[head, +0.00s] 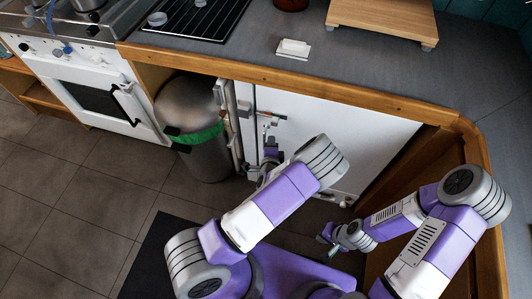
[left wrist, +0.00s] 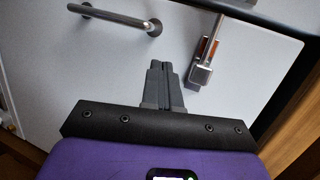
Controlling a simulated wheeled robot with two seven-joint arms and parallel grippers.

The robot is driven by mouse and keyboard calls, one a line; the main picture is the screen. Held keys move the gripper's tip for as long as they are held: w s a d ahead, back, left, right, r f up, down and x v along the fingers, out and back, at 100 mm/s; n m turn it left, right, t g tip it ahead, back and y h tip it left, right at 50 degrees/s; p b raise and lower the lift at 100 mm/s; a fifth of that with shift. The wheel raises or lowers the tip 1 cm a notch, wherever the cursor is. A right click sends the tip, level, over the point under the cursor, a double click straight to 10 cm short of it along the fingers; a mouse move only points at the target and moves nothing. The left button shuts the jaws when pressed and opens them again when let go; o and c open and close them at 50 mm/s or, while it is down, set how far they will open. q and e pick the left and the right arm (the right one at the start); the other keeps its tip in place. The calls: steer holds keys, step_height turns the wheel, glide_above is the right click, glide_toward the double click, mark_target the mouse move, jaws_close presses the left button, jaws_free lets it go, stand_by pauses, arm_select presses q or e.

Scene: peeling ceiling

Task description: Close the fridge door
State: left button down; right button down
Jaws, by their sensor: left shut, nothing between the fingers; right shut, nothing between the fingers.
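The white fridge door (head: 320,128) is under the counter in the head view, partly hidden by my left arm. It also fills much of the left wrist view as a pale flat panel (left wrist: 60,60). A metal bar handle (left wrist: 112,17) and a metal fitting with a reddish strip (left wrist: 205,55) show there. I cannot tell how far the door stands open. My left gripper (head: 267,160) is shut and empty in front of the door's left part. Its fingertips (left wrist: 165,65) point at the panel; contact is unclear. My right gripper (head: 325,235) is shut and empty, low and away from the door.
A metal bin (head: 205,160) with a green liner stands left of the door. A white oven (head: 95,90) is further left. The wooden counter edge (head: 300,88) runs above the door. A wooden cabinet side (head: 485,200) is at the right. Tiled floor (head: 70,200) is clear at the left.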

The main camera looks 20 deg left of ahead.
arm_select(q)
steer(key=s+r+p, duration=0.1)
steer(key=s+r, duration=0.1)
steer(key=s, duration=0.5)
steer(key=shift+d+r, duration=0.15)
steer(key=shift+d, duration=0.2)
steer(key=s+d+f+n+g+h+p, duration=0.2)
steer(key=s+f+n+g+h, duration=0.1)
steer(key=s+f+n+g, duration=0.7)
steer(key=s+d+r+n+g+h, duration=0.3)
steer(key=s+d+r+n+h, duration=0.1)
steer(key=s+d+n+h, duration=0.1)
steer(key=shift+s+d+n+h+p, duration=0.35)
steer(key=shift+s+d+n, duration=0.3)
steer(key=shift+s+n, duration=0.4)
steer(key=shift+s+f, duration=0.1)
